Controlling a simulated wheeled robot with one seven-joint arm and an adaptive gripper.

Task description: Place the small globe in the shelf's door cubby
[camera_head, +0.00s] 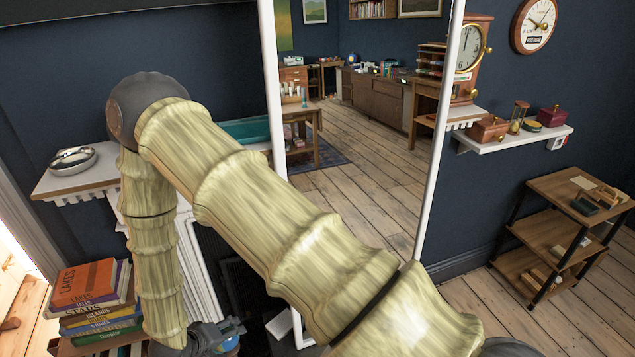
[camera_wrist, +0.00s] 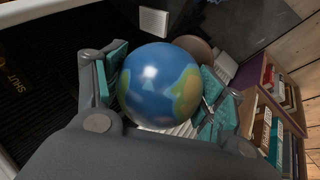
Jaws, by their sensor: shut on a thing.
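The small globe (camera_wrist: 158,84) is blue with green and tan land. In the wrist view it sits between the two teal-padded fingers of my gripper (camera_wrist: 163,88), which is shut on it. In the head view, my gripper (camera_head: 215,336) is low at left of centre, and a blue bit of the globe (camera_head: 230,345) shows at the bottom edge. A low bookshelf (camera_wrist: 254,92) with books stands to the right of the globe in the wrist view. I cannot make out a door cubby in either view.
Stacked books (camera_head: 88,290) top a low unit just left of my gripper in the head view. A white wall shelf (camera_head: 75,183) holds a metal bowl (camera_head: 73,160). A dark panel (camera_wrist: 45,85) lies left of the globe. Bare floor (camera_head: 365,200) is open beyond my arm.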

